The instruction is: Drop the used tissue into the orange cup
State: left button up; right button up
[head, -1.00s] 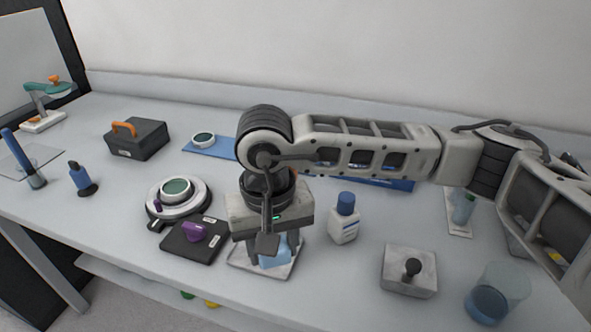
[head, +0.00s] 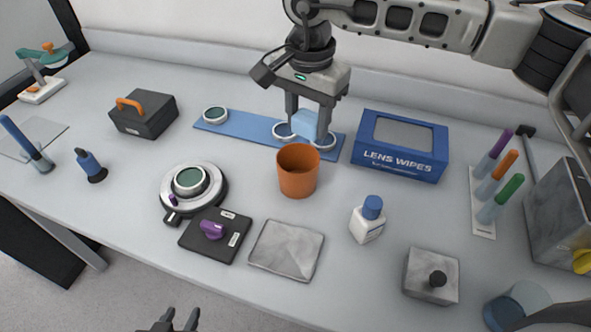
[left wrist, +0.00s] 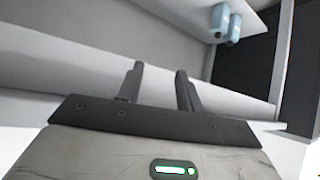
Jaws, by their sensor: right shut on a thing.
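The used tissue (head: 305,124) is a light blue crumpled piece. My right gripper (head: 307,128) is shut on it and holds it in the air. The orange cup (head: 297,172) stands upright on the bench, its mouth open. In the head view the tissue shows just above the cup's far rim; I cannot tell exactly how far above or behind the cup it is. My left gripper (head: 170,322) is at the bottom edge of the head view, off the bench front. In the left wrist view its fingers (left wrist: 158,85) are apart and empty.
A bare grey tile (head: 286,250) lies in front of the cup. A blue lens wipes box (head: 400,147) and a blue-capped bottle (head: 367,222) stand right of it. A blue mat (head: 240,130) with round lenses lies behind. A black plate with a purple knob (head: 214,234) is left.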

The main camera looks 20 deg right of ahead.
notch_tip(320, 180, down, 3)
jog(key=shift+b, duration=0.45)
jog(key=shift+f, duration=0.3)
jog(key=o, duration=1.1)
jog(key=shift+c, duration=0.2)
pick_arm(q)
jog(key=shift+w+d+f, duration=0.1)
jog(key=shift+w+d, duration=0.1)
jog(key=shift+d, duration=0.15)
jog(key=shift+f, duration=0.1)
pick_arm(e)
jog(key=shift+r, duration=0.15)
jog(key=shift+w+r, duration=0.1)
jog(key=shift+r, duration=0.2)
pick_arm(q)
jog(key=shift+d+f+b, duration=0.1)
jog(key=shift+f+b, duration=0.4)
jog(key=shift+b, duration=0.7)
pick_arm(e)
notch_tip(320, 180, up, 15)
jog(key=shift+r, duration=0.1)
